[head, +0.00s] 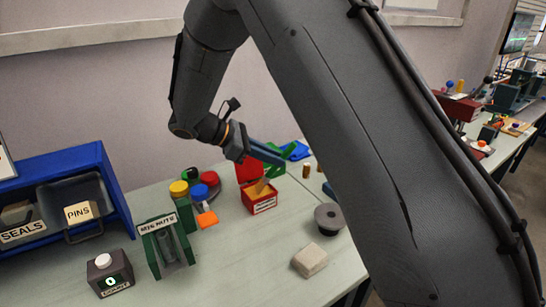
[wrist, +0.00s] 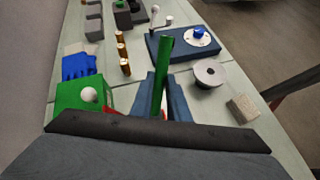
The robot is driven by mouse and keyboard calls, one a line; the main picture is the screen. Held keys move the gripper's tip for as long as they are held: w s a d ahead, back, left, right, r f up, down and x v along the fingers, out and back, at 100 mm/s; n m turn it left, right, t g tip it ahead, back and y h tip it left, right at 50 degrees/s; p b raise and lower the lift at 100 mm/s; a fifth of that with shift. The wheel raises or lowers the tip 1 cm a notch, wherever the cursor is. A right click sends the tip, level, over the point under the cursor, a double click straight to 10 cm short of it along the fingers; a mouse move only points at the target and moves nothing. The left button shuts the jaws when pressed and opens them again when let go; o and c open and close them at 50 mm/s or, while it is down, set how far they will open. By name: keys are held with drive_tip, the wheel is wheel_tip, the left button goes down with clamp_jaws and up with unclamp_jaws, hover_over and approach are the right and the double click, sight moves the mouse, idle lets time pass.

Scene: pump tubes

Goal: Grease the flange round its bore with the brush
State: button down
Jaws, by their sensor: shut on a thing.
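The flange (head: 328,217) is a grey disc with a dark bore, lying on the bench near its front edge. It also shows in the wrist view (wrist: 209,74), to the right of my fingers. My gripper (head: 277,156) is above the bench, behind and left of the flange and apart from it. In the wrist view its blue-grey fingers (wrist: 163,85) are shut on a slim green stick, which looks like the brush handle (wrist: 163,60). I cannot make out bristles. An open red box (head: 260,202) with a tan piece inside stands below my gripper; its label is unreadable.
A beige block (head: 310,261) lies in front of the flange. Several brass pins (wrist: 122,52) and a blue plate with a white disc (wrist: 183,46) stand beyond. Coloured round pieces (head: 195,190), the nut holder (head: 167,245) and the blue bin rack (head: 60,190) are at left.

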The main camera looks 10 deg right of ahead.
sight(290, 143)
wheel_tip(290, 143, up, 7)
drive_tip(key=p, duration=0.5)
idle(0.6)
idle(0.4)
